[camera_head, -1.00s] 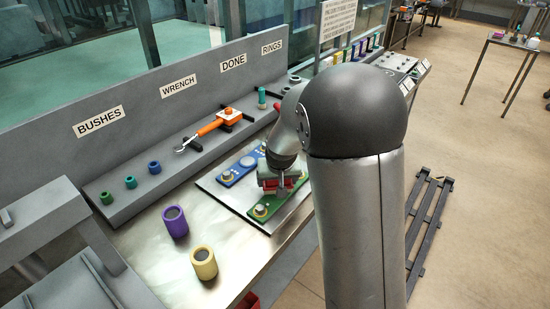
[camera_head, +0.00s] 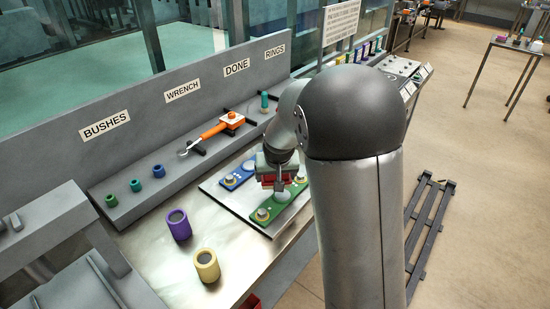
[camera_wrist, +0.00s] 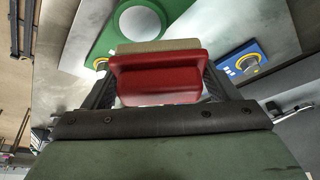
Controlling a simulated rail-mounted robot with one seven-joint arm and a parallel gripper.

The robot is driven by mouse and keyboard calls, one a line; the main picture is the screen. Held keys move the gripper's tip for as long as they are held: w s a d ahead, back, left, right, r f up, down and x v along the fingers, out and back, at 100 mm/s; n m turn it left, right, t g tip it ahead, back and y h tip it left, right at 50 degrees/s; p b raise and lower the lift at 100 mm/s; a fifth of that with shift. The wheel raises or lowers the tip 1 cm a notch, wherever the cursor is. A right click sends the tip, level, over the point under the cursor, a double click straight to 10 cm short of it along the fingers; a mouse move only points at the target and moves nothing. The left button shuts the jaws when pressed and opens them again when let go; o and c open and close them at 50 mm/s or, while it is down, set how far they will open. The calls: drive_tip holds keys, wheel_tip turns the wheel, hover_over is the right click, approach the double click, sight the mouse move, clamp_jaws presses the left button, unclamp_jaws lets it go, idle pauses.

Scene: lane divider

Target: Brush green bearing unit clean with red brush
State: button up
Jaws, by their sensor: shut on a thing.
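The green bearing unit (camera_head: 264,215) lies on a light plate on the bench, with a round metal part at its near end. It also shows in the wrist view (camera_wrist: 104,48), with a pale round disc on it. My gripper (camera_head: 275,180) is shut on the red brush (camera_wrist: 158,80), whose pale bristle side faces the unit. I cannot tell whether the bristles touch the unit.
A blue bearing unit (camera_head: 231,181) lies beside the green one. A purple cup (camera_head: 178,226) and a yellow cup (camera_head: 206,266) stand on the bench at front left. An orange wrench (camera_head: 218,128) and small bushes (camera_head: 135,186) sit on the ledge behind.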

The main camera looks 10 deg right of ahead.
drive_tip(key=shift+w+r+p, duration=0.15)
drive_tip(key=shift+r+p, duration=0.25)
drive_tip(key=shift+r, duration=0.5)
drive_tip(key=shift+r+p, duration=0.95)
drive_tip(key=shift+r, duration=0.75)
